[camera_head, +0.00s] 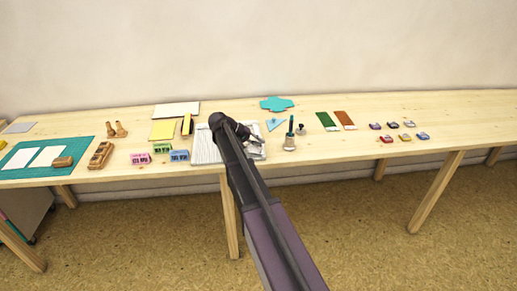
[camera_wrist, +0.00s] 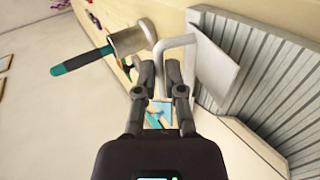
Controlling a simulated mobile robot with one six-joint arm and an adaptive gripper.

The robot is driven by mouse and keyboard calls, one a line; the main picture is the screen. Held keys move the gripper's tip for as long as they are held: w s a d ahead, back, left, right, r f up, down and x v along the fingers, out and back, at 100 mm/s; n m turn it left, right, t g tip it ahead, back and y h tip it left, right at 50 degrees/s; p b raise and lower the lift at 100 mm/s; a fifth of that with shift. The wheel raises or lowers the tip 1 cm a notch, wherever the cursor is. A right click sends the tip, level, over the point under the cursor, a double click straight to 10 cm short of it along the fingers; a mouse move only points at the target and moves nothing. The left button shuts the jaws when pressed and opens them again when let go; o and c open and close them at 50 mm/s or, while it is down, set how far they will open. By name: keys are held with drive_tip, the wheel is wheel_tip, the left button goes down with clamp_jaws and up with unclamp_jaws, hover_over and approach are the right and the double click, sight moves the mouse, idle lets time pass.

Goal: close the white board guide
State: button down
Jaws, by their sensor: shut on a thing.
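The white board (camera_wrist: 265,80), with a ribbed face, is at the right of the wrist view. It also shows in the head view (camera_head: 205,150), left of my arm and partly behind it. The board's guide (camera_wrist: 215,72) is a smooth white plate at the board's edge with a bent white bar handle (camera_wrist: 178,41). The plate looks raised at an angle to the ribbed face; the exact angle is unclear. My gripper (camera_wrist: 161,70) is shut on the bar handle, which passes between its fingertips. In the head view my gripper (camera_head: 252,139) is over the board's right end, partly hidden.
A teal-handled tool (camera_wrist: 82,62) with a pale cup (camera_wrist: 130,37) stands close beside my gripper; in the head view it is right of the board (camera_head: 290,135). Blue, green and pink blocks (camera_head: 160,154) sit left of the board.

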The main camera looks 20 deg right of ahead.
drive_tip(key=h+b, duration=0.1)
drive_tip(key=b, duration=0.1)
drive_tip(key=a+f+g+h+b, duration=0.1)
drive_tip(key=h+b, duration=0.1)
drive_tip(key=b, duration=0.1)
drive_tip(key=shift+w+a+b, duration=0.15)
drive_tip(key=shift+w+b, duration=0.2)
drive_tip(key=shift+w, duration=0.05)
drive_tip(key=shift+a+h+b, duration=0.1)
drive_tip(key=shift+h+b, duration=0.6)
drive_tip(key=shift+b, duration=0.05)
drive_tip(key=shift+w+a+r, duration=0.1)
drive_tip(key=c, duration=0.7)
unclamp_jaws()
drive_tip(key=shift+c, duration=0.2)
drive_tip(key=shift+s, duration=0.2)
